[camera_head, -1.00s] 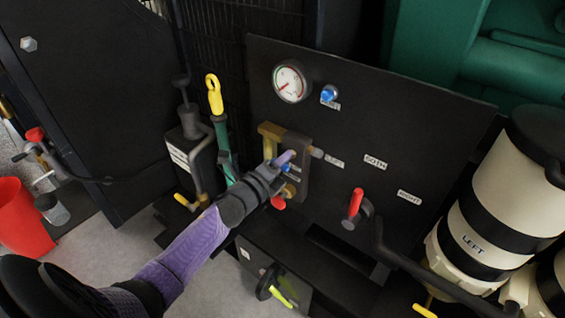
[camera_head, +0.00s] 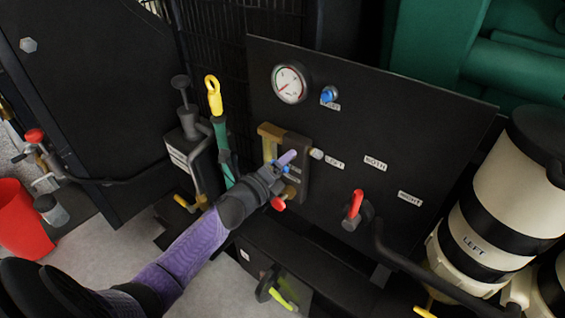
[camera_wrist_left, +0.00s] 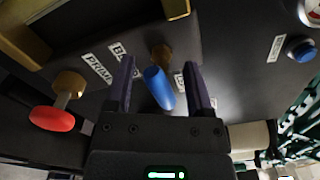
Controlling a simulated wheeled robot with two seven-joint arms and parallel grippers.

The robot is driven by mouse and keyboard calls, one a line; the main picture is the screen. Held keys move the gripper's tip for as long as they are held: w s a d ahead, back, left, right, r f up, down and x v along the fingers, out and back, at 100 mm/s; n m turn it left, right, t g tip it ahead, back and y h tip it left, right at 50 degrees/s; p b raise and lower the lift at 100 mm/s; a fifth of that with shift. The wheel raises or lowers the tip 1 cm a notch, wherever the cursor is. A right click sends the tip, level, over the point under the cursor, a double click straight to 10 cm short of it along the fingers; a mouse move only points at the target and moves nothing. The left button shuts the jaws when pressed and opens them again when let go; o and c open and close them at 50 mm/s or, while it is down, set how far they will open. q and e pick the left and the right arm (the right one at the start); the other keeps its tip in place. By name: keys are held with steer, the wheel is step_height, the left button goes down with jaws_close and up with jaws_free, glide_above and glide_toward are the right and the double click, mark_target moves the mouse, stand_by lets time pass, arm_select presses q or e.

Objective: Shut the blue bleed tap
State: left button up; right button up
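The blue bleed tap (camera_wrist_left: 159,88) shows in the left wrist view as a blue handle on a brass stem, beside a label starting with B that is partly hidden by a finger. My left gripper (camera_wrist_left: 161,80) is open, with one purple finger on each side of the handle and a visible gap to both; I cannot tell how deep the handle sits between them. In the head view, the left gripper (camera_head: 290,160) is in front of the brass valve block and hides most of the blue tap. My right gripper is not in view.
A red tap (camera_wrist_left: 52,118) sits near the PRIME label, left of the blue one. A blue button (camera_head: 329,94) and a gauge (camera_head: 289,82) are higher on the black panel (camera_head: 400,130). A red selector lever (camera_head: 354,204) stands to the right. A yellow-handled dipstick (camera_head: 214,95) rises at left.

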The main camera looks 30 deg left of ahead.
arm_select(q)
steer(key=s+p, duration=0.2)
steer(key=s, duration=0.8)
steer(key=shift+a, duration=0.4)
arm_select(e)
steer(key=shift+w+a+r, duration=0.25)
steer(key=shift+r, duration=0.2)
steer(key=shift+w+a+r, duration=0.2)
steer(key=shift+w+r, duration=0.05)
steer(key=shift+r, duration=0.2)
